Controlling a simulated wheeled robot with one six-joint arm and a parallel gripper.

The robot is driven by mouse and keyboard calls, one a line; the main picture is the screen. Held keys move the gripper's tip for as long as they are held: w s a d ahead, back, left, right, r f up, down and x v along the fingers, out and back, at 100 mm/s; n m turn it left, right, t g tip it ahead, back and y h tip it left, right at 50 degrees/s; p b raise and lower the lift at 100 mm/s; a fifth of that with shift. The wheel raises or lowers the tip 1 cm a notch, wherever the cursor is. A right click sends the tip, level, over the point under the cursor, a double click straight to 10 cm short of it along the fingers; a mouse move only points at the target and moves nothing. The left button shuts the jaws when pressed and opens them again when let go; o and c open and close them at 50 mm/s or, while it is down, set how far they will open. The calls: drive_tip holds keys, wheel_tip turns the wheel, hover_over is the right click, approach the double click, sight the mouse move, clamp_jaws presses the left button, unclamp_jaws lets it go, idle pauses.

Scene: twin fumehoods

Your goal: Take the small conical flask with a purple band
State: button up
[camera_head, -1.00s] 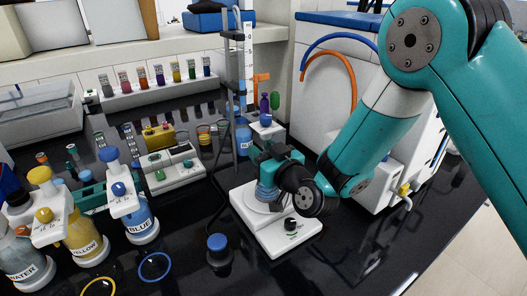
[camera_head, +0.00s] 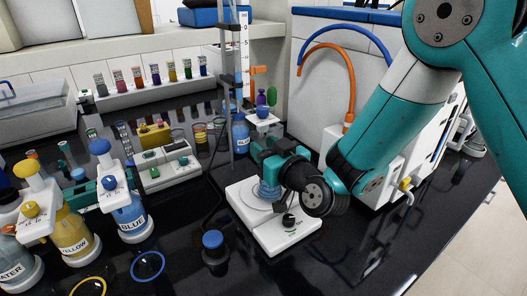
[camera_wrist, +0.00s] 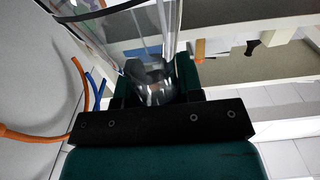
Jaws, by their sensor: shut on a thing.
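My gripper (camera_head: 266,168) is low over the white stirrer plate (camera_head: 292,236) in the head view. It is shut on a clear glass vessel (camera_wrist: 155,88), which shows between the fingers in the wrist view. Bluish glass (camera_head: 268,190) shows just under the jaws, over the round plate top. Whether it touches the plate cannot be told. No purple band can be made out on the held glass, and the jaws hide part of it.
A stand with a tall graduated tube (camera_head: 244,60) rises close behind my gripper. A blue-capped dark bottle (camera_head: 214,246) stands left of the stirrer. Wash bottles, including the blue one (camera_head: 131,217), stand at left. A white machine (camera_head: 340,150) with hoses is at right.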

drive_tip(key=b+v, duration=0.8)
idle(0.9)
drive_tip(key=shift+w+r, duration=0.1)
drive_tip(key=shift+r+p, duration=2.4)
drive_tip(key=shift+p, duration=0.2)
